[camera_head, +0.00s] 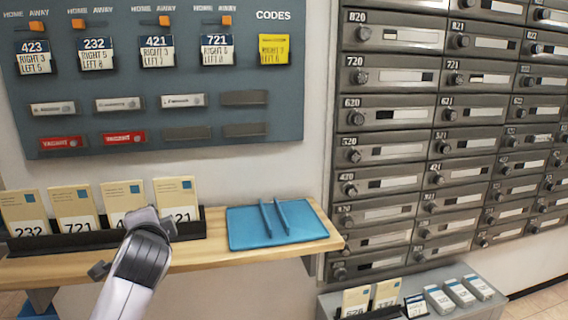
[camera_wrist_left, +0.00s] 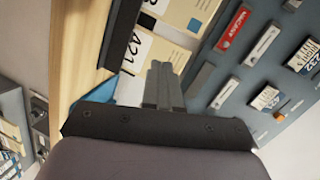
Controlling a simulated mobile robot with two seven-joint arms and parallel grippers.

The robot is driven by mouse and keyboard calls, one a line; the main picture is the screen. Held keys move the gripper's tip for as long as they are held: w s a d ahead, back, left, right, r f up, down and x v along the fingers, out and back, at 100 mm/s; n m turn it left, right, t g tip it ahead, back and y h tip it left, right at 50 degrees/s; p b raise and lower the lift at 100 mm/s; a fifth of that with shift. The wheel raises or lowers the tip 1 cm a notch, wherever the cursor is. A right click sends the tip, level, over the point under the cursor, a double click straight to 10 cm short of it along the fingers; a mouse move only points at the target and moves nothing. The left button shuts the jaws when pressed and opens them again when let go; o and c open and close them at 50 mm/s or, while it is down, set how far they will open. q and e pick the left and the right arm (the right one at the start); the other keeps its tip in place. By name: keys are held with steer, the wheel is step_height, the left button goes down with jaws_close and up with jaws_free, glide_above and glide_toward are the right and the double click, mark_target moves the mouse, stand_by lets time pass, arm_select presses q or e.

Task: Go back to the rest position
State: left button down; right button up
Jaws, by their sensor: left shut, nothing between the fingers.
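My left gripper (camera_head: 143,218) reaches in from the bottom of the head view, in front of the wooden shelf and the row of cards. In the left wrist view its fingers (camera_wrist_left: 163,85) are together with nothing between them. Beyond them stand a card marked 421 (camera_wrist_left: 133,45) and part of another card. In the head view the gripper partly covers the third card (camera_head: 120,198); whether it touches the card I cannot tell. My right gripper is in neither view.
A grey-blue board (camera_head: 170,90) hangs behind. Mailboxes (camera_head: 390,145) fill the right. A low grey ledge (camera_head: 480,308) with cards and small devices stands below them.

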arm_select(q)
steer(key=s+d+f+n+h, duration=0.1)
steer(key=s+f+h, duration=0.15)
steer(key=f, duration=0.45)
steer(key=s+d+f+g+h, duration=0.1)
steer(key=s+d+f, duration=0.1)
steer(key=s+f, duration=0.35)
steer(key=s+d+f+n+h, duration=0.1)
steer(key=s+f+h, duration=0.1)
steer(key=f, duration=0.7)
steer(key=s+f+n, duration=0.2)
steer(key=s+f, duration=0.2)
steer(key=s, duration=0.3)
steer(key=s+d+f+n+g+h, duration=0.1)
steer(key=s+f+n, duration=0.1)
steer(key=s+f, duration=0.2)
steer(key=s+d+f+n+g+h, duration=0.1)
steer(key=s+f, duration=0.3)
steer(key=s, duration=0.6)
steer(key=shift+s+f+n, duration=0.2)
steer(key=shift+f+n, duration=0.1)
steer(key=shift+n, duration=0.6)
steer(key=shift+h, duration=0.25)
